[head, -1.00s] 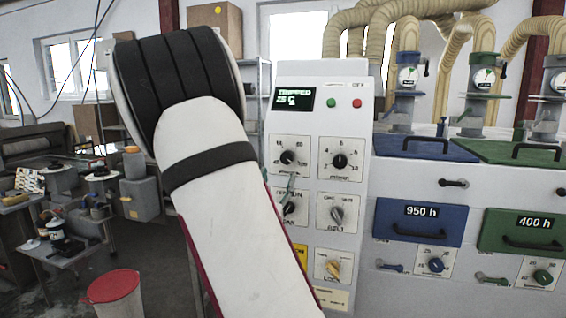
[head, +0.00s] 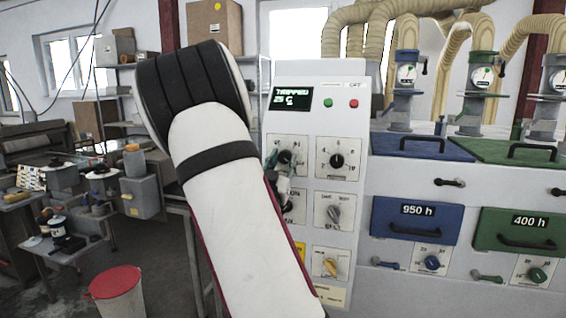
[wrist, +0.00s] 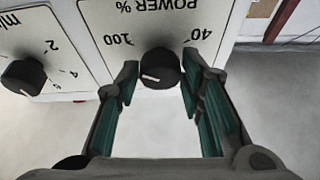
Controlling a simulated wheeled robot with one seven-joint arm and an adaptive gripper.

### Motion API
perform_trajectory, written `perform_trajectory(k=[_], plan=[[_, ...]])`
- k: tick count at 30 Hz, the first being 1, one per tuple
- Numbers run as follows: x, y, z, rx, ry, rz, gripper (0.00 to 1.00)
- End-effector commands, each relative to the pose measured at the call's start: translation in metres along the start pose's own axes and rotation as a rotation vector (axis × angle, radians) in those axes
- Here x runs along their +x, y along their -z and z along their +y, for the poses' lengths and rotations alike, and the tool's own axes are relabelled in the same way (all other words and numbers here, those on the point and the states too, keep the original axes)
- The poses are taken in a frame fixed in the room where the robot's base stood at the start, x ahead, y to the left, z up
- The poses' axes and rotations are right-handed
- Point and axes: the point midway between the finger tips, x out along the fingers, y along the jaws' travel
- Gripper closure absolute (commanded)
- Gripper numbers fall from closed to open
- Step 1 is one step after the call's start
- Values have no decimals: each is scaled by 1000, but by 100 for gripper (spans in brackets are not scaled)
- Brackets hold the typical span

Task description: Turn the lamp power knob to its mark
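The lamp power knob (wrist: 160,68) is black with a white pointer line. It sits on a white plate (wrist: 112,38) reading "POWER %" with 40 and 100, upside down in the wrist view. No separate target mark can be made out. In the head view the knob (head: 285,157) is at the panel's upper left. My gripper (wrist: 160,72) is open, with one finger on each side of the knob and slim gaps that look clear of it. In the head view my gripper (head: 279,172) is small and partly hidden by my arm.
A second black knob (wrist: 24,76) is beside it. The panel (head: 345,118) has a screen (head: 291,99) reading "TRIPPED 25 C", green and red buttons, a grey knob (head: 334,212) and a yellow knob (head: 330,267). A red-lidded bin (head: 116,282) stands at left.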

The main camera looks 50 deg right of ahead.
Motion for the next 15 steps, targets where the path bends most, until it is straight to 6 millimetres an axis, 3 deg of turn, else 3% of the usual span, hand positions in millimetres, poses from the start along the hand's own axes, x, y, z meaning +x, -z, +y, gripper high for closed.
perform_trajectory(k=[1,3,15], plan=[[0,0,0,0,0,0,83],[0,0,0,0,0,0,97],[0,1,1,-51,21,-1,97]])
